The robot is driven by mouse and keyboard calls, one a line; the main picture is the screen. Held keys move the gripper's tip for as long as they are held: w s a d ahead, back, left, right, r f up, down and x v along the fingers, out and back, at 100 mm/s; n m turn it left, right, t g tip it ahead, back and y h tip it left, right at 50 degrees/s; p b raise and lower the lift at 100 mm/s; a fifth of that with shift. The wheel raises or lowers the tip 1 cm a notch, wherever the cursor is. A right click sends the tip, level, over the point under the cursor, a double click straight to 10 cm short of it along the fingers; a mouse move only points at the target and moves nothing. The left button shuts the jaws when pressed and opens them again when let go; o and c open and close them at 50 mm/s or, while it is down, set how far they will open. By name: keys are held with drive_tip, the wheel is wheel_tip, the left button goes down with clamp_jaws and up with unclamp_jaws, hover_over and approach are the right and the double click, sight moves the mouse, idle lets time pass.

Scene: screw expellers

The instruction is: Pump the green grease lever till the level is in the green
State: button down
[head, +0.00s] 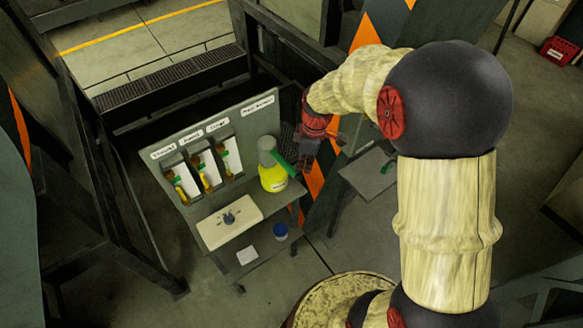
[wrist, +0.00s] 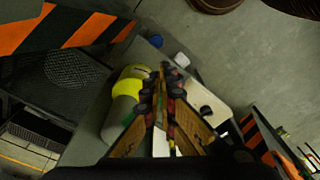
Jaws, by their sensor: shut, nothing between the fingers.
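The grease pump (head: 273,179) stands upright on the bench shelf, with a yellow body and a grey top. Its green lever (head: 284,164) slopes from the top down to the right. My gripper (head: 307,158) is shut and empty, close to the right of the lever's outer end; I cannot tell whether they touch. In the wrist view, the pump's yellow and grey body (wrist: 127,88) lies left of my shut gripper (wrist: 168,78). The lever is mostly hidden there. A level mark on the pump is too small to read.
A labelled panel (head: 246,111) with several small levers stands behind the shelf.

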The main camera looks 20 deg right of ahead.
wheel_tip(320, 180, up, 9)
drive_tip(key=shift+s+d+r, duration=0.2)
drive_tip(key=shift+s+d, duration=0.05)
drive_tip(key=shift+d, duration=0.1)
idle(0.7)
drive_tip(key=s+a+f+m+t+b, duration=0.1)
drive_tip(key=s+f+m+t+b, duration=0.1)
drive_tip(key=s+m+b, duration=0.4)
drive_tip(key=s+a+f+m+t+h+b, duration=0.1)
drive_tip(key=s+m+b, duration=0.4)
drive_tip(key=s+b, duration=0.7)
wheel_tip(320, 180, down, 2)
drive_tip(key=shift+s+a+f+m+t+b, duration=0.15)
drive_tip(key=shift+s+a+m+t+b, duration=0.3)
drive_tip(key=shift+s+t, duration=0.65)
